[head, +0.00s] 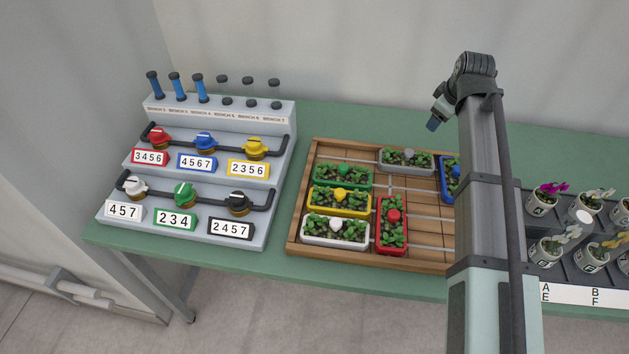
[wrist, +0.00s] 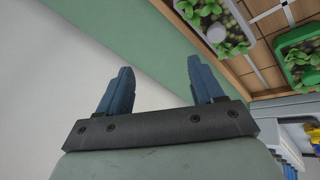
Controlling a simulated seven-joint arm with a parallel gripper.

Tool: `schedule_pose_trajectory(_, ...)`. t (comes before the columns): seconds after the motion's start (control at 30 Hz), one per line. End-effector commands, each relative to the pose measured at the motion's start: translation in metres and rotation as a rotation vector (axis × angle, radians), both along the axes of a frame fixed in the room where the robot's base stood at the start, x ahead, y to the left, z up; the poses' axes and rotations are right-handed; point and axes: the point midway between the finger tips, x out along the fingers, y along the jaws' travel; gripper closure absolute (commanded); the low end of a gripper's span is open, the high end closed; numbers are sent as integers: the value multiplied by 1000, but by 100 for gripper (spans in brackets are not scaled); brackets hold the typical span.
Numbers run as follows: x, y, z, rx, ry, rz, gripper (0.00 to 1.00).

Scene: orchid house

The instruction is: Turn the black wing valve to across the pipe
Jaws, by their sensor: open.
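The black wing valve (head: 238,203) sits at the right end of the lower pipe (head: 217,204) on the stepped grey stand at the left of the table. It stands on a brass-coloured body above a label reading 2457. Its wing is too small for me to tell its angle to the pipe. My gripper (head: 433,123) is up at the right, above the back of the planting tray and far from the valve. In the wrist view its two blue fingers (wrist: 161,82) are apart with nothing between them.
White (head: 134,187) and green (head: 184,194) valves share the lower pipe; red, blue and yellow valves sit on the upper one. A wooden tray (head: 293,235) of coloured planters stands mid-table. Potted orchids (head: 547,250) are at the right, partly behind my arm.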

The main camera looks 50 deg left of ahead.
Motion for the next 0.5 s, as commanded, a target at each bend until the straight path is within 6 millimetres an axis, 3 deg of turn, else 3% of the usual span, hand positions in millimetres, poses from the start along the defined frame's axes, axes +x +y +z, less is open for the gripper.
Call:
schedule_pose_trajectory(0.03, -29, 20, 1, -6, 22, 64, 33)
schedule_pose_trajectory(0.2, -116, 69, 3, -34, 95, 267, 33)
schedule_pose_trajectory(0.5, -281, 126, 10, -83, 217, 646, 33)
